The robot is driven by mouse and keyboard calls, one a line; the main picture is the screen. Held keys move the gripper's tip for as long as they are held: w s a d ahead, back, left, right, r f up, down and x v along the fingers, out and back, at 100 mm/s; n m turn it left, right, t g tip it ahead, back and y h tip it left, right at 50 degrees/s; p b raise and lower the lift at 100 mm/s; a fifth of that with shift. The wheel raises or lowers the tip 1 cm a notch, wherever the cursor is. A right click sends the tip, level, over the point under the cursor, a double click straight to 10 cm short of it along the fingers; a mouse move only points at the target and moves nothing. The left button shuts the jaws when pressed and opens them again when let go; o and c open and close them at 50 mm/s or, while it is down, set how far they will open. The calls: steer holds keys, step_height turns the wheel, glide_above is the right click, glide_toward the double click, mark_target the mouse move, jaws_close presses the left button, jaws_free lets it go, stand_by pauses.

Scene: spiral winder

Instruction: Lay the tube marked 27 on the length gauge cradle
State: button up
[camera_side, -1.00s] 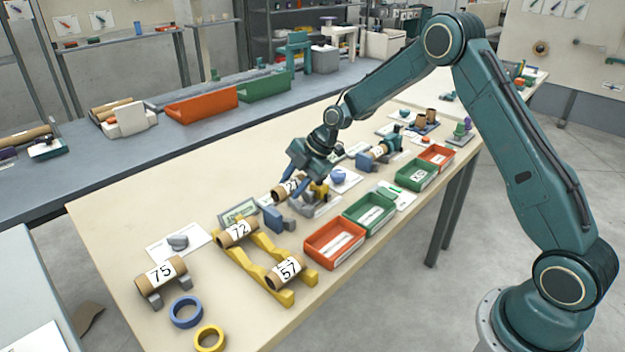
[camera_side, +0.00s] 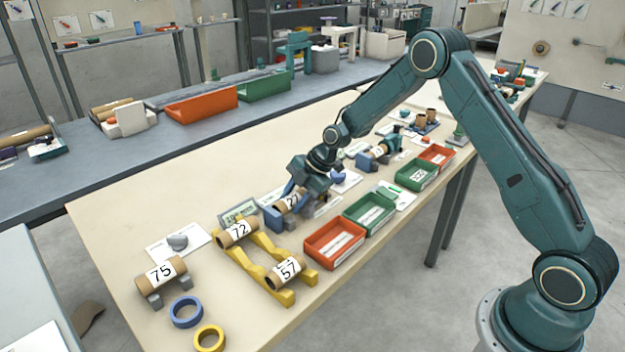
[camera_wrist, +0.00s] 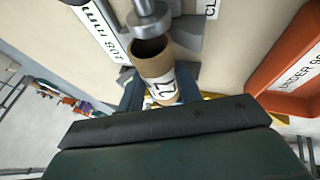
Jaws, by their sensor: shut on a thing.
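The tube marked 27 (camera_side: 291,201) is a brown cardboard tube with a white label. My gripper (camera_side: 294,197) is shut on it, low over the length gauge. In the wrist view the tube (camera_wrist: 155,72) has its open end towards a round metal piece (camera_wrist: 150,18), close by. The blue-grey gauge (camera_side: 273,219) shows beside the tube's left end in the side view. My gripper hides much of it. I cannot tell whether the tube touches the cradle.
Tubes 72 (camera_side: 238,232) and 57 (camera_side: 285,272) lie on a yellow rack (camera_side: 250,262). Tube 75 (camera_side: 162,273) rests on grey supports at the left. A red bin (camera_side: 334,243) and a green bin (camera_side: 370,213) stand to the right.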

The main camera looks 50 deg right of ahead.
steer(key=shift+f, duration=0.6)
steer(key=o, duration=1)
steer(key=shift+c, duration=0.2)
steer(key=shift+r, duration=0.15)
steer(key=shift+r, duration=0.55)
steer(key=v, duration=1.2)
steer(key=shift+s, duration=0.1)
